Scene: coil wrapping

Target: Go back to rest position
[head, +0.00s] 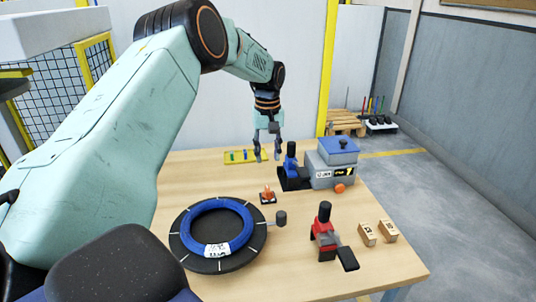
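My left arm comes in from the left and reaches over the wooden table (330,257). My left gripper (267,156) points down above the far part of the table, fingers apart, with nothing seen between them. It is between a yellow tray (235,161) and a blue-handled device (291,160). A blue coil (202,209) with a white label lies on a black round turntable (247,262) at the front left. My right gripper is not in view.
A grey box with a blue lid (336,165) stands at the back right. A red clamp with a black handle (325,235) and two small wooden blocks (368,234) (387,232) stand at the right.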

